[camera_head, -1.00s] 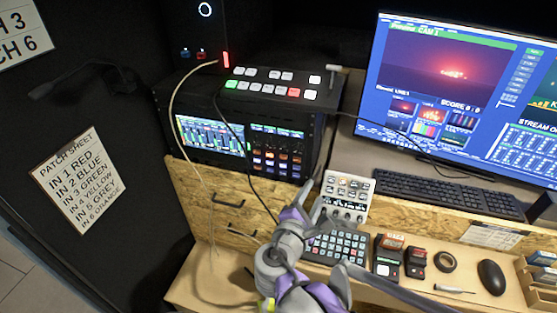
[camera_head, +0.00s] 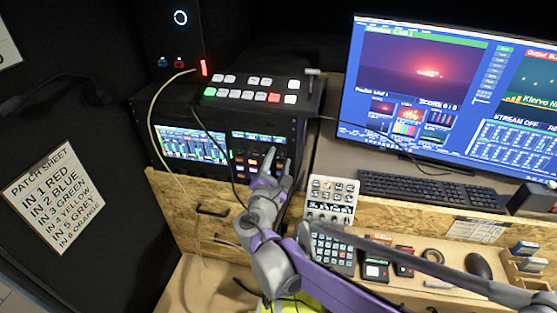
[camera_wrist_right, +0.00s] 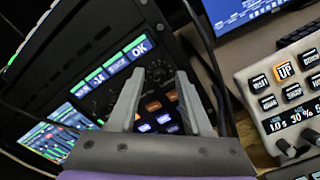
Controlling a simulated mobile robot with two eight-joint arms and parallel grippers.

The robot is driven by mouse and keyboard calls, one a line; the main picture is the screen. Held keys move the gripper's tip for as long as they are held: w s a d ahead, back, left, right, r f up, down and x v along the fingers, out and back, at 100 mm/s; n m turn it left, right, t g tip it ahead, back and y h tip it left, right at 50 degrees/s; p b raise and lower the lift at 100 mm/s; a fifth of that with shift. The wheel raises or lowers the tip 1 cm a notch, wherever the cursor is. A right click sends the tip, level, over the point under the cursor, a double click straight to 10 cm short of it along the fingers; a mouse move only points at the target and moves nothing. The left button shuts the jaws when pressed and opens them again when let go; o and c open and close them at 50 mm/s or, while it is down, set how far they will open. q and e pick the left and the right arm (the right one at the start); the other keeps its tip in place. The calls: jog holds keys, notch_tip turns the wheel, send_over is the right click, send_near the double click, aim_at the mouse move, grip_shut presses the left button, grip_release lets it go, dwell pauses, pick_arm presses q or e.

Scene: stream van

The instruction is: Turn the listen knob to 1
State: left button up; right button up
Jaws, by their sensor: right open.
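My right gripper (camera_head: 278,160) is in front of the right part of the rack panel (camera_head: 232,150), over its rows of small lit buttons. In the right wrist view the gripper (camera_wrist_right: 159,72) is open and empty, with its two grey fingers pointing at the panel. Lit orange and blue-white buttons (camera_wrist_right: 153,106) show between the fingers. A strip of small screens, one reading OK (camera_wrist_right: 138,49), lies beyond the fingertips. Dark round knobs beside the screens are dim and partly hidden by a finger. I cannot tell which is the listen knob. My left gripper is not in view.
A switcher with lit buttons (camera_head: 250,92) sits on top of the rack. A white control box (camera_head: 331,196) stands to the right of my gripper, and a keypad (camera_head: 333,254) lies below it. Loose cables (camera_head: 151,120) hang across the rack front.

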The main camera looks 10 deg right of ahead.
jog(key=shift+w, duration=0.15)
jog(key=shift+c, duration=0.3)
grip_shut()
jog(key=shift+m, duration=0.3)
jog(key=shift+m+p, duration=0.5)
jog(key=shift+m, duration=0.7)
jog(key=shift+m+p, duration=0.45)
jog(key=shift+m, duration=0.95)
jog(key=shift+o, duration=0.3)
grip_release()
